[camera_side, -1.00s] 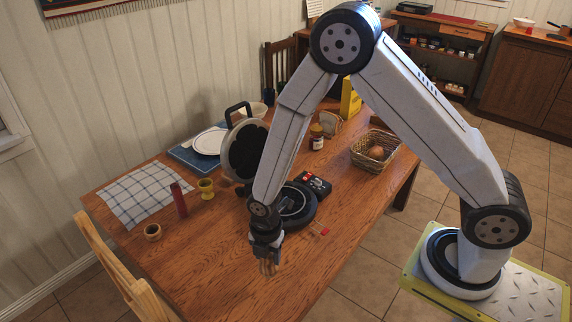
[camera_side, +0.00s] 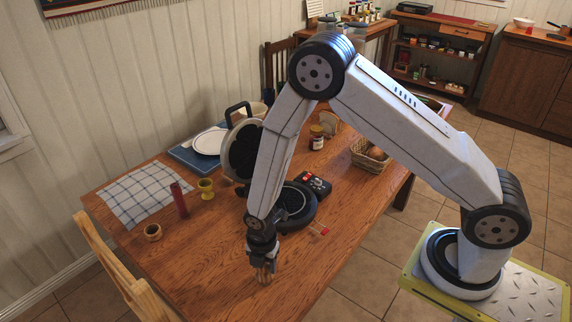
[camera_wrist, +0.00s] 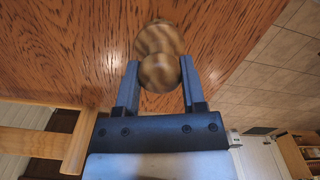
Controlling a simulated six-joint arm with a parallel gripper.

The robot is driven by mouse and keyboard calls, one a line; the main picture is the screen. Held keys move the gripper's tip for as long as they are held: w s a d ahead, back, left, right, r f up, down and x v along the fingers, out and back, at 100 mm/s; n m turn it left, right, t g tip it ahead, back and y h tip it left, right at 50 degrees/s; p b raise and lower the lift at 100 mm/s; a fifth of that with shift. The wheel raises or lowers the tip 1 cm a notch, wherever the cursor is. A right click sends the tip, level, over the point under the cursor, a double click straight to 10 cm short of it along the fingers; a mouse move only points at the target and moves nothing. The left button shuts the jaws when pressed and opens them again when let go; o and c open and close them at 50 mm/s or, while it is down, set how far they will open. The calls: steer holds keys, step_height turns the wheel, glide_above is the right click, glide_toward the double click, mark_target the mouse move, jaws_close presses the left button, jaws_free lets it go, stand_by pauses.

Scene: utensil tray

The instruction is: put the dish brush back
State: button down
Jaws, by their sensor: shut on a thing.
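My gripper (camera_side: 263,262) is low over the near part of the wooden table, its jaws pointing down. It is shut on a turned wooden piece (camera_wrist: 160,72), which has a round knob between the fingers and a wider round part beyond. In the side view only the lower end of the wooden piece (camera_side: 265,274) shows below the jaws. I cannot tell whether it is the dish brush; no bristles show. Its far end is hidden, and I cannot tell whether it touches the table. No other brush is clear in view.
An open black waffle iron (camera_side: 296,207) stands behind the gripper, with a small red-tipped item (camera_side: 323,231) beside it. A red cylinder (camera_side: 179,200), yellow cup (camera_side: 205,188) and small wooden cup (camera_side: 152,232) stand left. A basket (camera_side: 370,155) is farther back. The table's near left is clear.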

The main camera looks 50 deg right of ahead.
steer(key=shift+f, duration=0.15)
steer(key=shift+c, duration=0.8)
jaws_free()
step_height(320, 180, up, 12)
stand_by(0.5)
stand_by(0.5)
